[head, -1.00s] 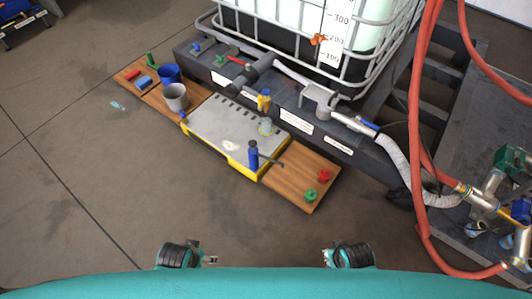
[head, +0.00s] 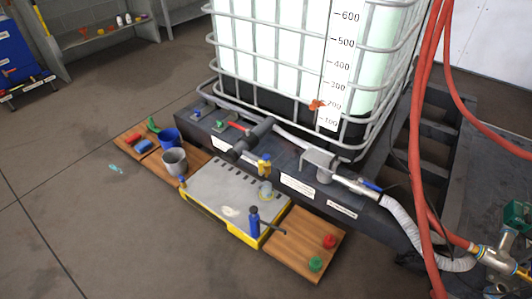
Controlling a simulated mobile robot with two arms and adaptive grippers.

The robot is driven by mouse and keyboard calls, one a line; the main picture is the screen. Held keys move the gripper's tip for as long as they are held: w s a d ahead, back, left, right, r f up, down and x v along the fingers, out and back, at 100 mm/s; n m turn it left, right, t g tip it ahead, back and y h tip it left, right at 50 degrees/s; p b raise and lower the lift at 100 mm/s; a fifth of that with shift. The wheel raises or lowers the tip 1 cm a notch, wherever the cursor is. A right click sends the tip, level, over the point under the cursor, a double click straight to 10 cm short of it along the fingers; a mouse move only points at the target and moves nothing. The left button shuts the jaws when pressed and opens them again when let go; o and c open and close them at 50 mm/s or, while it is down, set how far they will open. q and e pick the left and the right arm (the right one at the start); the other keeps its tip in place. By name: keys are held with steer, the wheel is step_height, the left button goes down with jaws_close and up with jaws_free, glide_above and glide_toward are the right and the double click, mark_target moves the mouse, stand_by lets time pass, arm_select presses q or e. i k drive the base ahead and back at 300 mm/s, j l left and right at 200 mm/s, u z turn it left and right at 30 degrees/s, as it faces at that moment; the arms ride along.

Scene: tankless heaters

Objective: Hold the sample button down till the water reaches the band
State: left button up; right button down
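The large caged tank (head: 285,52) stands at the back centre. Its white scale (head: 343,45) has printed numbers from 100 to 600. An orange marker (head: 317,105) sits beside the scale near 200. The tank is dark at its bottom and pale above; I cannot tell which boundary is the water level. No part is clearly marked as the sample button. A red knob (head: 330,241) and a green knob (head: 315,263) are on the right wooden board (head: 298,243). A small glass vessel (head: 265,189) stands on the grey-topped yellow bench. Neither gripper is in view.
A blue cup (head: 170,138) and a grey cup (head: 174,161) stand left. Red hoses (head: 416,130) hang at right. The floor in front is open.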

mark_target(266, 157)
steer(key=i+j, duration=0.45)
steer(key=i, duration=0.15)
steer(key=i+j+z, duration=0.1)
steer(key=i+j, duration=0.4)
steer(key=i, duration=0.1)
